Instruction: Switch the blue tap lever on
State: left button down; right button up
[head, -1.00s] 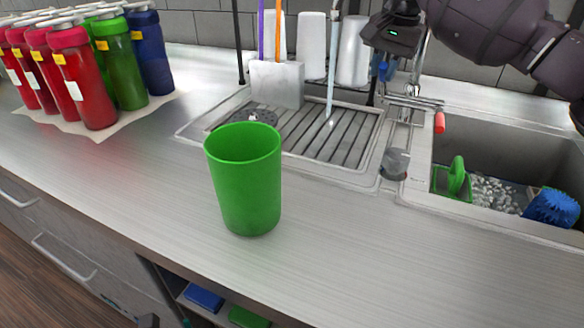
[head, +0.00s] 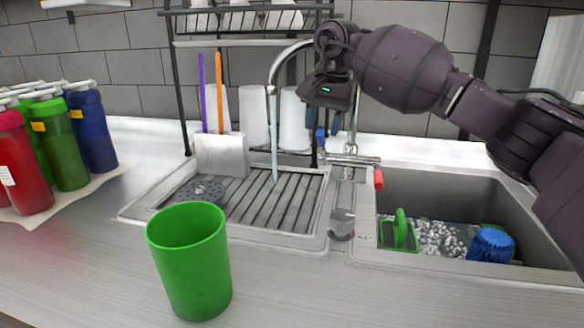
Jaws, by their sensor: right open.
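The blue tap lever (head: 320,141) is small and stands on the left side of the chrome tap (head: 350,159), behind the sink. The red lever (head: 378,179) is on the tap's right side. A pale stream hangs from the curved spout (head: 284,62) down to the drainboard. My right gripper (head: 329,122) is open and points down, just above the blue lever. Its fingers are dark and small, and I cannot tell whether they touch the lever. My left gripper is out of view.
A green cup (head: 190,265) stands on the counter in front. The sink basin (head: 470,195) on the right holds a green brush and a blue item. A dish rack (head: 180,90) rises behind the drainboard. Red, green and blue bottles (head: 62,150) stand at left.

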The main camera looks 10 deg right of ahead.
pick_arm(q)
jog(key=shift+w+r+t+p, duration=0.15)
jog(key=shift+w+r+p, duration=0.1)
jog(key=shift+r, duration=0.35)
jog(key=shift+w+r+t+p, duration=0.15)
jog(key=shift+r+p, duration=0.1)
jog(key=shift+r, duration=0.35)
pick_arm(e)
notch_tip(320, 180, up, 9)
jog(key=s, duration=0.1)
jog(key=shift+d+r, duration=0.15)
jog(key=shift+d, duration=0.3)
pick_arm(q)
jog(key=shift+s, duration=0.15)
pick_arm(e)
jog(key=shift+s, duration=0.1)
